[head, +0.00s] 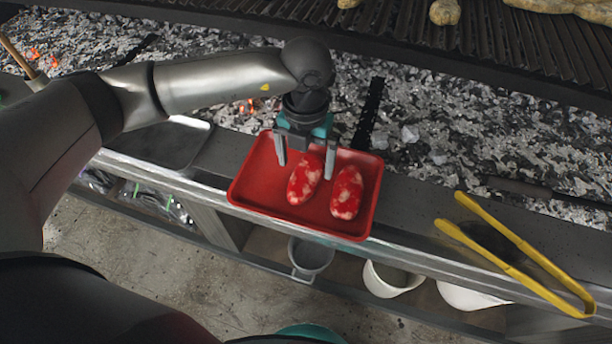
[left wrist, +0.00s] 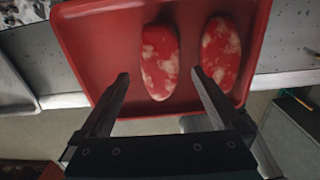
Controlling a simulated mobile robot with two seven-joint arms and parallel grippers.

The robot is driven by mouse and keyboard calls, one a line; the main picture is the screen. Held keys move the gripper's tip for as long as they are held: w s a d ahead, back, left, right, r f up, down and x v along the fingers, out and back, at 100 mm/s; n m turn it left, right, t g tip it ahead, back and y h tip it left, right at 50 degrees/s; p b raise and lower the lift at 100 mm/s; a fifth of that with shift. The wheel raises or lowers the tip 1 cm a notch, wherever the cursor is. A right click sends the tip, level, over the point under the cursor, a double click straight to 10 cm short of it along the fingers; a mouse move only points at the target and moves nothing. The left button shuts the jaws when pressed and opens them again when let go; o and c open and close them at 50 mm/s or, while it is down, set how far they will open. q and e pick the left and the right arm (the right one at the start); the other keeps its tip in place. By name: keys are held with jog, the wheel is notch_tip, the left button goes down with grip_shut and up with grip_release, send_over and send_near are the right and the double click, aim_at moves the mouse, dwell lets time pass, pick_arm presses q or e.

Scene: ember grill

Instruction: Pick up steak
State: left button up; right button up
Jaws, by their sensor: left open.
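Two raw red steaks with pale marbling lie side by side in a red tray (head: 254,180) on the counter. The left steak (head: 303,184) and the right steak (head: 347,193) both show in the head view. My left gripper (head: 305,164) is open and empty over the tray, its fingers apart above the left steak. In the left wrist view the left steak (left wrist: 160,62) lies ahead of the gap between the fingers of the gripper (left wrist: 157,82). The right steak (left wrist: 221,54) is ahead of the right finger. My right gripper is not in view.
Yellow tongs (head: 520,262) lie on the counter to the right. A bed of ash and glowing coals (head: 440,120) stretches behind the tray, under a dark grill grate (head: 480,30) with food on it. A metal tray (head: 165,142) is at left; a grey bucket (head: 311,256) and white bowls (head: 388,279) sit below.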

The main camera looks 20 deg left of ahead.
aim_at(306, 175)
pick_arm(q)
notch_tip(306, 175, down, 4)
jog(key=shift+r, duration=0.1)
jog(key=c, duration=1.5)
